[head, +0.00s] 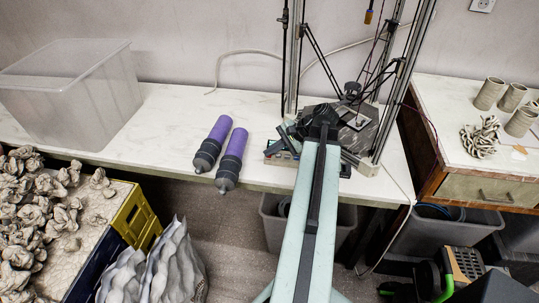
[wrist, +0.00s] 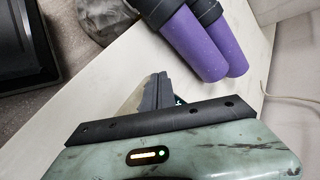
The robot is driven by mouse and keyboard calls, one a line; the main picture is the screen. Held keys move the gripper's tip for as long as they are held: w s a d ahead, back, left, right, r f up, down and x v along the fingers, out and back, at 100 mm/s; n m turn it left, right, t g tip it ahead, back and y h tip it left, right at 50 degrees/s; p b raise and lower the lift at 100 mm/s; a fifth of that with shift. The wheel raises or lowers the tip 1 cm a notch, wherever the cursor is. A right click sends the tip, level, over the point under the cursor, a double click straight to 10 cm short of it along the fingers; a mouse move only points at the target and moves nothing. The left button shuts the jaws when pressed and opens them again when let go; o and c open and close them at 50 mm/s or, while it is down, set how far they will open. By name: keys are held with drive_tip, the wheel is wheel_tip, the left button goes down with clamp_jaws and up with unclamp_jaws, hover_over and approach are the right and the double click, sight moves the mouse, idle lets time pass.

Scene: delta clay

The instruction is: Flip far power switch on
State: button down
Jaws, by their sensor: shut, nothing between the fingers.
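No power switch can be made out in either view; the arm hides part of the delta printer's front. The delta printer (head: 357,137), with a dark base and tall metal posts, stands on the white table. A small box with coloured edges (head: 274,150) shows at its front left. My gripper (head: 285,133) is at this front left corner, over or beside the box; contact cannot be told. In the wrist view, my gripper (wrist: 158,82) has its dark fingers together and holds nothing.
Two purple-and-black cylinders (head: 231,158) lie on the white table (head: 165,120), left of my gripper. A clear plastic bin (head: 75,90) stands at the table's left end. A wooden cabinet (head: 480,188) with clay cylinders on top is at right. Grey bins sit below.

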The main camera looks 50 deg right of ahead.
drive_tip(key=shift+r, duration=0.1)
drive_tip(key=shift+s+a+r+p, duration=0.1)
drive_tip(key=shift+r+p, duration=0.5)
drive_tip(key=shift+p, duration=0.1)
drive_tip(key=r+p, duration=0.5)
drive_tip(key=shift+s+a, duration=0.25)
drive_tip(key=shift+a, duration=0.15)
